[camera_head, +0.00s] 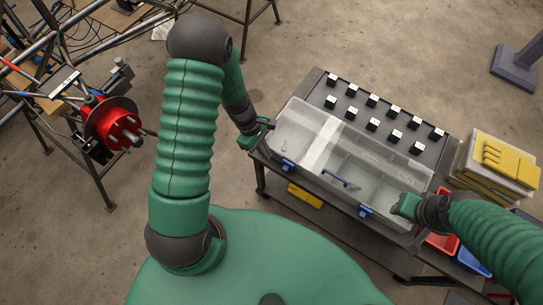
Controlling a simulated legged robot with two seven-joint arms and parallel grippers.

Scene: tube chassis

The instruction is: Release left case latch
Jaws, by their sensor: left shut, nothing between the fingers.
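The case (330,158) is a long grey box with a clear lid, lying on a dark bench. Its left latch (288,164) is a small blue clip on the front edge. Its right latch (364,210) is a similar blue clip.
Several black blocks with white labels (372,100) stand on the bench behind the case. Yellow-topped boxes (503,160), a red bin (440,242) and a blue bin (472,261) are to the right. A tube frame with a red hub (113,123) stands at left.

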